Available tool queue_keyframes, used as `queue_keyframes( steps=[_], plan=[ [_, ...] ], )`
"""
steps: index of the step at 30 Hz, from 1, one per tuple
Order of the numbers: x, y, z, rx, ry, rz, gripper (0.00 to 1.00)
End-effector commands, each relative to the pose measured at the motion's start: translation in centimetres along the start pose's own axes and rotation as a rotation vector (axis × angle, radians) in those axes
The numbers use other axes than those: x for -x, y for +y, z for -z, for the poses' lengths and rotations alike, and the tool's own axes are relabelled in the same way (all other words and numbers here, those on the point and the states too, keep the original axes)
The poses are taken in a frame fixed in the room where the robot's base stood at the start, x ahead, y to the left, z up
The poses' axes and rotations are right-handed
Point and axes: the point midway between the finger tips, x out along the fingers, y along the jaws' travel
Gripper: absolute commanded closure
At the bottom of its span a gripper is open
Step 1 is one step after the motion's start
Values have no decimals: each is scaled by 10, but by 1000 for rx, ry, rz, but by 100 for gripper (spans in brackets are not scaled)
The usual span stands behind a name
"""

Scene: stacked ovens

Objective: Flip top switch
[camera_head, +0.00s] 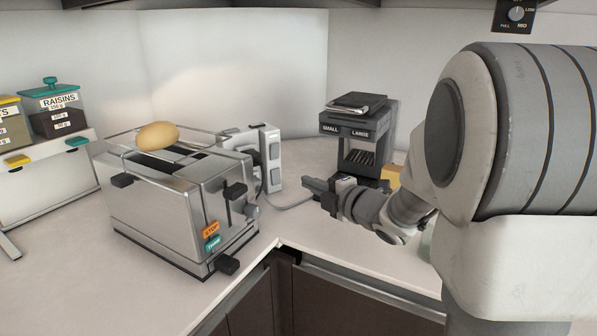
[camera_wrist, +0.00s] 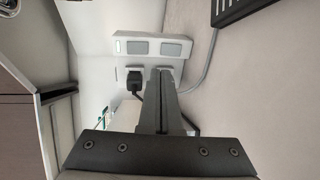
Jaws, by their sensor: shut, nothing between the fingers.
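A white wall socket unit (camera_head: 271,148) stands behind the right end of the toaster, with two grey rocker switches on it. In the wrist view the picture is turned sideways, with the counter at right, so the left rocker (camera_wrist: 137,47) appears to be the top switch and the right rocker (camera_wrist: 172,49) the lower one. Whether each is on or off I cannot tell. My gripper (camera_head: 306,183) is shut and empty, to the right of the unit and apart from it. Its closed fingers (camera_wrist: 162,74) point at the unit's lower half in the wrist view.
A black plug (camera_wrist: 134,80) sits in one socket beside the fingers, and a grey cable (camera_head: 292,205) runs over the counter. A metal toaster (camera_head: 165,205) with a bread roll (camera_head: 157,135) on top stands at left. A dark machine (camera_head: 357,140) stands behind my gripper.

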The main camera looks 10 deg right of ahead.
Motion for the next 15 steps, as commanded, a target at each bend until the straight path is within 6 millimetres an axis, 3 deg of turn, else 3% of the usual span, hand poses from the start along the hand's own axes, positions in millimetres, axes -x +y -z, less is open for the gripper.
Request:
queue_keyframes(
  steps=[6,15],
  plan=[
    [20,-6,0,-1,-1,0,100],
    [22,-6,0,0,0,-1,100]
  ],
)
